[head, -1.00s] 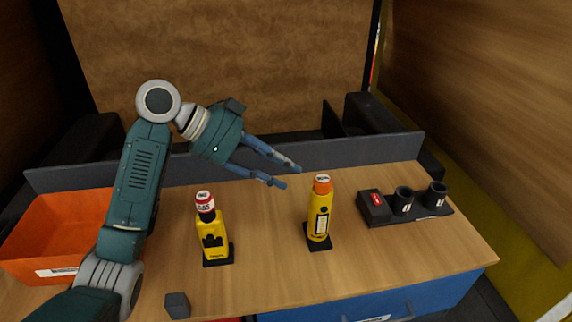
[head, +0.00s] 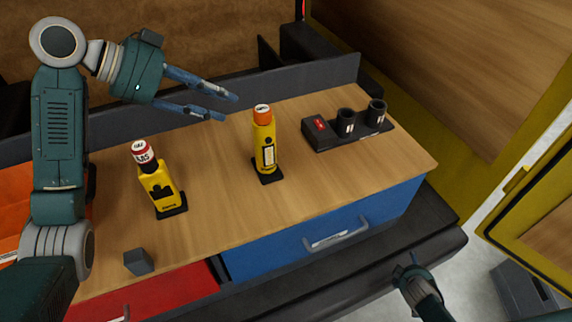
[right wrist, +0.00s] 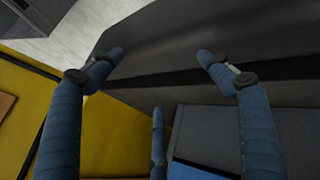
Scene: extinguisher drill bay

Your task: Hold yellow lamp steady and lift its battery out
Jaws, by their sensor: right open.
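Two yellow upright units stand on black bases on the wooden bench top. One yellow unit (head: 158,188) has a red-and-white lettered top (head: 144,153). The other yellow unit (head: 264,150), to its right, has an orange top (head: 262,112). I cannot tell for sure which is the lamp or which part is its battery. My left gripper (head: 231,108) is open and empty, above the bench, just left of the orange top. My right gripper (head: 411,264) is low at the right, beyond the bench front; its fingers (right wrist: 160,57) are spread and empty in the right wrist view.
A black stand with two round cups (head: 350,125) and a red display sits at the bench's right. A small grey block (head: 138,262) lies near the front edge. Below are a blue drawer (head: 335,232) and a red drawer (head: 165,298). An orange bin (head: 12,215) is partly hidden at left.

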